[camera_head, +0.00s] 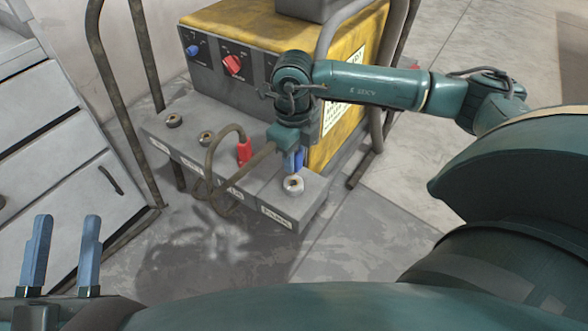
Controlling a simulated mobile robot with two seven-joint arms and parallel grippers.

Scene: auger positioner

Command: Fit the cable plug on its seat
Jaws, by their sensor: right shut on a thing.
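My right gripper (293,162) points down at the front right end of the grey ledge of the yellow machine. It is shut on the end of a dark cable (262,155); the plug there is mostly hidden by the gripper. The gripper is just above and behind a round metal seat (292,185) with a dark hole; I cannot tell whether the plug touches it. The cable loops over the ledge's front edge and back up to a red connector (244,152) standing on the ledge. My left gripper (64,225) is open and empty at the lower left, fingers apart.
More round metal seats (206,138) sit along the grey ledge (225,165) to the left. The yellow machine (347,125) has blue and red knobs (232,65). Bent metal rails (115,95) and a grey drawer cabinet (45,160) stand at left. The floor in front is clear.

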